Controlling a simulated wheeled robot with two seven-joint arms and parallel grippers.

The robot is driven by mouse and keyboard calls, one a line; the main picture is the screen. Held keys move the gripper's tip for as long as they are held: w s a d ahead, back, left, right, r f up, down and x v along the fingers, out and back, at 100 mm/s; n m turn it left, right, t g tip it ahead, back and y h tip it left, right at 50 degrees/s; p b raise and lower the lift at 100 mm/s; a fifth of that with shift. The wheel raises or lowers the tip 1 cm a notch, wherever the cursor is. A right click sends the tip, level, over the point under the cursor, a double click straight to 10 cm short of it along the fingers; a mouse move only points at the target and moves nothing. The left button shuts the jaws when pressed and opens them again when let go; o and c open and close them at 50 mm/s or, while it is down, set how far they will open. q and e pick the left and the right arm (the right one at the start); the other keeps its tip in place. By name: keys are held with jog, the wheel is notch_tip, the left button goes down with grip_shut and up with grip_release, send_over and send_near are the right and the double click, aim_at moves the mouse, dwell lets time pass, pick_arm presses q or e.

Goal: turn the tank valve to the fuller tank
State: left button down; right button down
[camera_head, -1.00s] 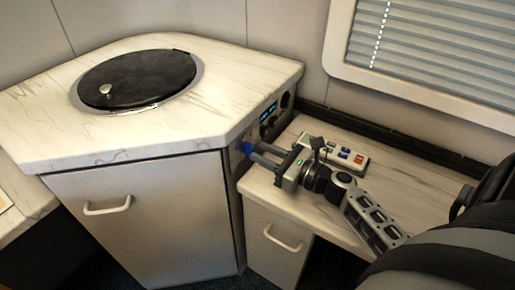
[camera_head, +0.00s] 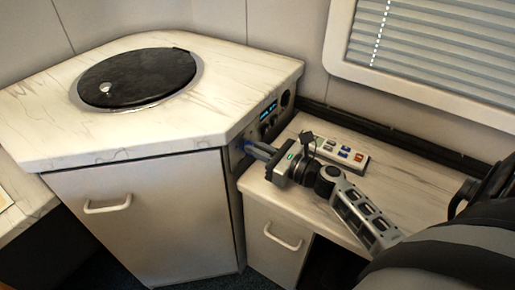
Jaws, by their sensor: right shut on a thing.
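The tank valve is a small blue handle (camera_head: 247,146) on the side panel (camera_head: 240,158) of the counter; my gripper's fingers mostly cover it. My right gripper (camera_head: 254,147) is at the panel, its fingers pointing left and shut on the blue handle. A small display with blue-green digits (camera_head: 268,111) sits higher on the same panel; its reading is too small to make out. My left gripper is not in view.
A marble-look counter (camera_head: 195,120) with a round black lid (camera_head: 138,77) stands at the left. A lower shelf (camera_head: 400,185) runs right, under a window with blinds (camera_head: 440,50). A device with coloured buttons (camera_head: 342,152) lies on the shelf behind my arm.

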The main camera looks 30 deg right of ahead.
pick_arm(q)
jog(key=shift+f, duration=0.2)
pick_arm(e)
jog(key=shift+f+n+b, duration=0.1)
jog(key=shift+n+b, duration=0.35)
jog(key=shift+n, duration=0.25)
jog(key=n+b, duration=0.2)
jog(key=n, duration=0.1)
jog(key=n+b, duration=0.1)
jog(key=n, duration=0.1)
jog(key=shift+s+a+f, duration=0.1)
jog(key=shift+a+f, duration=0.05)
jog(key=shift+a, duration=0.1)
jog(key=shift+a+n+b, duration=0.1)
jog(key=shift+n+b, duration=0.95)
jog(key=shift+n, duration=0.15)
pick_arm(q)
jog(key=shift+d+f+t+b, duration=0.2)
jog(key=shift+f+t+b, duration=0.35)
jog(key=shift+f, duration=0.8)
pick_arm(e)
jog(key=shift+n, duration=1)
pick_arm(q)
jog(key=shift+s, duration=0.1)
pick_arm(e)
jog(key=c, duration=1.5)
grip_release()
jog(key=shift+s, duration=0.1)
